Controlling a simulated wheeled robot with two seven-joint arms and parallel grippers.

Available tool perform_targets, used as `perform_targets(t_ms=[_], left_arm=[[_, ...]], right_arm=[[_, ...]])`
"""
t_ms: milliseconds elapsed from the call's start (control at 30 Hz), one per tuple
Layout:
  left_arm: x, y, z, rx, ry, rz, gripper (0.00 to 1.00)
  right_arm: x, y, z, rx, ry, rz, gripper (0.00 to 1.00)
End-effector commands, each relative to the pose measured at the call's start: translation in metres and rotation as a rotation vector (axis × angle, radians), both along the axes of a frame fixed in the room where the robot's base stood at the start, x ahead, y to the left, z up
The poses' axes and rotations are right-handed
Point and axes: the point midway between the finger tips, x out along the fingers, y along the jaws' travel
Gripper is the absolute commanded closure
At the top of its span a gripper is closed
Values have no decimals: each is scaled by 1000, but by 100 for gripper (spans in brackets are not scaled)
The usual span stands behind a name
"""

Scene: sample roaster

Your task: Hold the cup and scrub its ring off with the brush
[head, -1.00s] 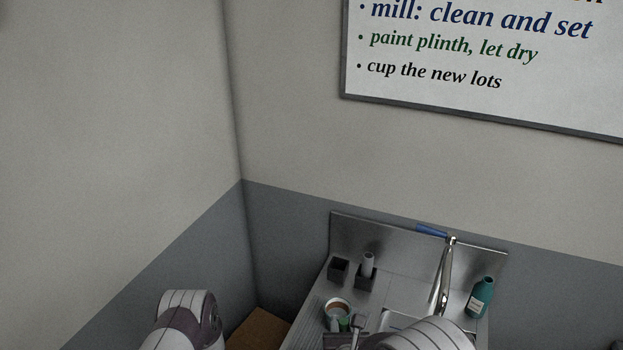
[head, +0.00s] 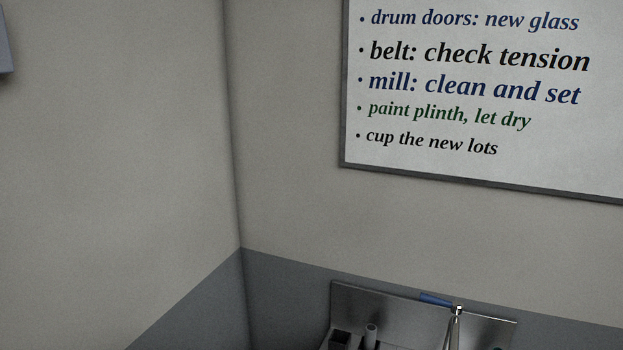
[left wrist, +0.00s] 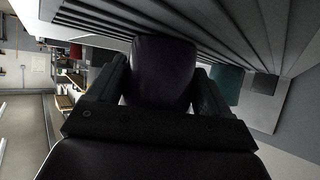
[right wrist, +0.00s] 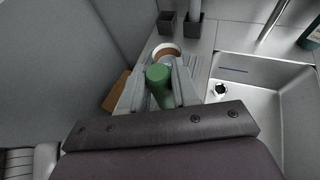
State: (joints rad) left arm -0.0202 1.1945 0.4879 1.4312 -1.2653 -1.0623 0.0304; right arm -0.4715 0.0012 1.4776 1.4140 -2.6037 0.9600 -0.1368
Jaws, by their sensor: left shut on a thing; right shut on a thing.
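My right gripper (right wrist: 160,92) is shut on the brush, whose round green handle (right wrist: 158,74) points toward the camera. In the left wrist view my left gripper (left wrist: 160,98) is shut on a dark, rounded, shaded thing (left wrist: 162,65), which appears to be the cup. Neither gripper shows in the head view.
A sink basin (right wrist: 291,112) with a drain lies right of the cup. Two dark holders (right wrist: 167,23) stand behind it, and a tap (right wrist: 272,20) rises at the back. A brown box (right wrist: 117,92) is at left.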

Motion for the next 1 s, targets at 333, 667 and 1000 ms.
perform_targets(t_ms=[333,667,1000], left_arm=[[0,0,0,0,0,0,62],[0,0,0,0,0,0,62],[0,0,0,1,0,0,62]], right_arm=[[0,0,0,0,-1,0,100],[2,2,5,0,-1,-2,100],[4,58,97,32,84,-4,100]])
